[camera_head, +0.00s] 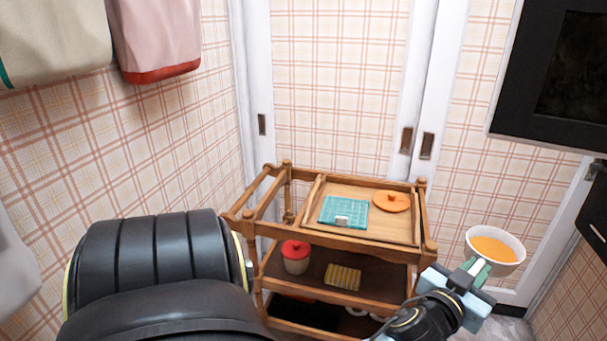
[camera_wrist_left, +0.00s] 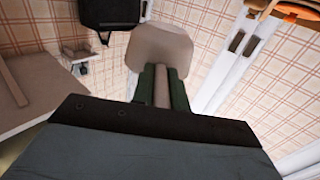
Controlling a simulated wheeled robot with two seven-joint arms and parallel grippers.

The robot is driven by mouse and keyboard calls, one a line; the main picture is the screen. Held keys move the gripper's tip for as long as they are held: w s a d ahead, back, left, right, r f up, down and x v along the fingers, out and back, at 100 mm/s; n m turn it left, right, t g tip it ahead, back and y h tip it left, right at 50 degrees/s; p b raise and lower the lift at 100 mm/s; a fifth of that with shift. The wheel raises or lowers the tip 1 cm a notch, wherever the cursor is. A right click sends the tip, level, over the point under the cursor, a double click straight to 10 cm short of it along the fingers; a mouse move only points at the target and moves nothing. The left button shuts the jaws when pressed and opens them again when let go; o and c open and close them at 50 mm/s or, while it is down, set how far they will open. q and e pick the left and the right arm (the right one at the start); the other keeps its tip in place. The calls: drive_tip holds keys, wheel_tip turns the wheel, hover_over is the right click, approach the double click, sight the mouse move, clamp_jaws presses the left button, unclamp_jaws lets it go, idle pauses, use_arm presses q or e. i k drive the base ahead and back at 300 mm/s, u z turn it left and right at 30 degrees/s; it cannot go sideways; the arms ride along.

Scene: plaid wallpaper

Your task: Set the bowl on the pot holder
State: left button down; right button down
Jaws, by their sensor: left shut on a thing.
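The white bowl (camera_head: 507,266) with orange contents is at the right in the head view, held in the air to the right of the cart. My left gripper (camera_head: 476,267) is shut on the bowl's near-left rim. In the left wrist view, the gripper (camera_wrist_left: 163,84) has the pale bowl (camera_wrist_left: 160,48) between its green fingers; the bowl's inside is hidden there. A teal checked square pad (camera_head: 343,211), which looks like the pot holder, lies flat on the cart's top tray, apart from the bowl. My right gripper is not in view.
A wooden cart (camera_head: 432,246) stands ahead with raised rails. Its top tray also holds an orange lid (camera_head: 391,203), right of the pad. A red-lidded jar (camera_head: 295,259) and a yellow-striped pad (camera_head: 343,277) are on the shelf below. A dark wall unit (camera_head: 555,75) is at upper right.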

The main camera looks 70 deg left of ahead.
sight(345, 208)
drive_tip(key=u, duration=1.15)
drive_tip(key=i, duration=0.85)
drive_tip(key=u, duration=0.1)
